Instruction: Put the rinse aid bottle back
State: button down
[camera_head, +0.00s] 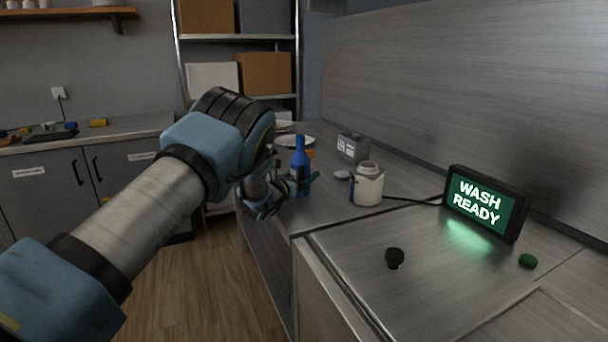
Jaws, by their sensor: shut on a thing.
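The rinse aid bottle (300,160) looks blue, with a narrow neck, and stands upright over the left edge of the metal counter. My gripper (302,184) is at the lower part of this bottle and shut on it. The arm comes from the lower left and hides part of the gripper. I cannot tell whether the bottle's base touches the counter (404,180).
A white jar (367,186) stands right of the bottle, with a grey box (352,147) and a white plate (294,140) behind.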

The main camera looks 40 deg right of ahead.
jog(key=shift+f, duration=0.15)
jog(key=shift+c, duration=1.6)
grip_release()
jog(key=o, duration=0.3)
jog(key=b+v, duration=0.3)
jog(key=v, duration=0.7)
jog(key=shift+a, duration=0.25)
jog(key=shift+s+a+r+b, duration=0.1)
jog(key=shift+s+a+b, duration=0.05)
jog(key=shift+a, duration=0.25)
jog(key=shift+s+a+r+b, duration=0.1)
jog(key=shift+a+b, duration=0.05)
jog(key=shift+a, duration=0.2)
